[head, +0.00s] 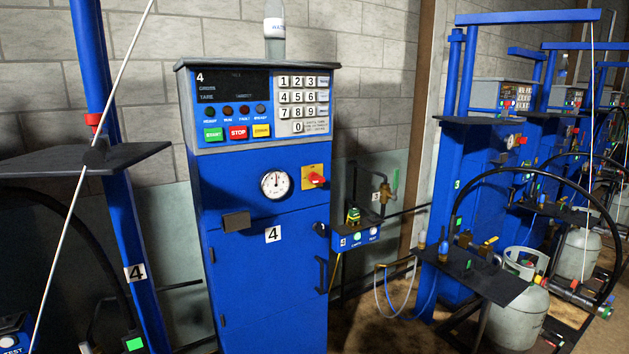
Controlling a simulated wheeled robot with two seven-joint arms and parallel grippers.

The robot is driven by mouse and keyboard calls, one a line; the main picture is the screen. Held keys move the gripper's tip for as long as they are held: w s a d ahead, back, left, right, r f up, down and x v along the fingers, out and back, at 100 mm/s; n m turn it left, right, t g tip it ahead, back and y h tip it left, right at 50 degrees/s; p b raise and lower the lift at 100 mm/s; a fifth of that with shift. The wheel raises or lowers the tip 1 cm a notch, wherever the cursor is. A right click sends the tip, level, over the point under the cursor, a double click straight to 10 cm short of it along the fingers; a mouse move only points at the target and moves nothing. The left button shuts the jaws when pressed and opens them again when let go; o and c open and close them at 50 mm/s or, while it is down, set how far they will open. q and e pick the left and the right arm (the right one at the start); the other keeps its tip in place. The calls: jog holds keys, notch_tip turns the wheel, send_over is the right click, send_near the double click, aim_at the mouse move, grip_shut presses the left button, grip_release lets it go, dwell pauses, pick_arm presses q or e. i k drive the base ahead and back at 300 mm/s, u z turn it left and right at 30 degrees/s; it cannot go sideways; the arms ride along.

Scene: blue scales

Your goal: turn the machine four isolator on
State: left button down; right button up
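The machine four cabinet (262,235) is a tall blue unit in the middle of the head view, marked with a 4 on its top panel and on its door. Its isolator (316,180) is a red rotary knob on a yellow plate, at the right of the cabinet front beside a round white gauge (275,184). The knob looks slightly tilted, but its exact setting is too small to read. Neither of my grippers shows in the head view.
A keypad panel (262,105) with coloured buttons tops the cabinet. A thin pale rod (85,165) and a dark shelf (70,162) are at the left. More blue machines, hoses and grey gas cylinders (520,315) line the right. A small blue box (357,238) sits right of the cabinet.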

aim_at(313, 178)
jog(key=u, duration=0.05)
jog(key=k, duration=1.35)
jog(key=z, duration=0.6)
jog(key=i, duration=0.7)
jog(key=z, duration=1.3)
jog(key=i, duration=2.2)
jog(key=u, duration=1.4)
jog(key=i, duration=0.75)
jog(key=u, duration=0.8)
